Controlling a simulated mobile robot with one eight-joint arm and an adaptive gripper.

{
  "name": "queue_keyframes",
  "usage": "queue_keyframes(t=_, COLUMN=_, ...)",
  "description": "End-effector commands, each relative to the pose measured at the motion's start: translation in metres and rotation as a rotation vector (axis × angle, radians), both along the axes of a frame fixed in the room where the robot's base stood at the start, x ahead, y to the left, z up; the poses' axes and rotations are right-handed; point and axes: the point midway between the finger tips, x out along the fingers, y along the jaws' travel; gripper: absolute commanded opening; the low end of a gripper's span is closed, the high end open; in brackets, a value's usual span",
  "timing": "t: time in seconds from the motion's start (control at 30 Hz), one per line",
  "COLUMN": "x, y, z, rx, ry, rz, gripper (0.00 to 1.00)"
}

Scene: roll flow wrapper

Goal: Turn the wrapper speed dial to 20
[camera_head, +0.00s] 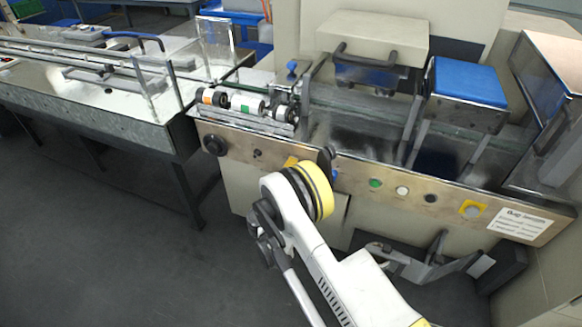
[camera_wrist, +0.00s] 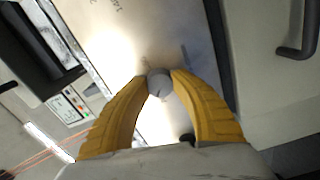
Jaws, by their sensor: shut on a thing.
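The dial is a small grey round knob (camera_wrist: 158,84) on the bright metal panel (camera_wrist: 135,45) in the wrist view. My gripper (camera_wrist: 160,76) has its two yellow fingers closed on the knob, one tip on each side. A dark line shows on the knob's face, but I cannot read a setting from it. In the head view my arm reaches the front panel (camera_head: 350,172) of the wrapper, and my yellow-ringed wrist hides the fingers and the held dial.
The panel carries a black knob (camera_head: 215,145) at left, and a green button (camera_head: 376,183), a white button (camera_head: 402,191) and a yellow-backed button (camera_head: 472,209) at right. A blue-topped block (camera_head: 465,78) stands above. A dark handle (camera_wrist: 298,30) shows right in the wrist view.

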Motion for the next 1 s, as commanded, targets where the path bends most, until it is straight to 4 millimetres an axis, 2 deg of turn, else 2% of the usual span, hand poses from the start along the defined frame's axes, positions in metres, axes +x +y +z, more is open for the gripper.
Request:
queue_keyframes(t=0.2, x=0.0005, y=-0.0012, z=0.0008, rx=-0.164, ry=0.059, rz=-0.002, gripper=0.00)
queue_keyframes(t=0.5, x=0.0006, y=-0.0013, z=0.0012, rx=-0.315, ry=0.114, rz=-0.003, gripper=0.00)
queue_keyframes(t=1.0, x=0.0007, y=-0.0017, z=0.0015, rx=-0.375, ry=0.136, rz=-0.003, gripper=0.00)
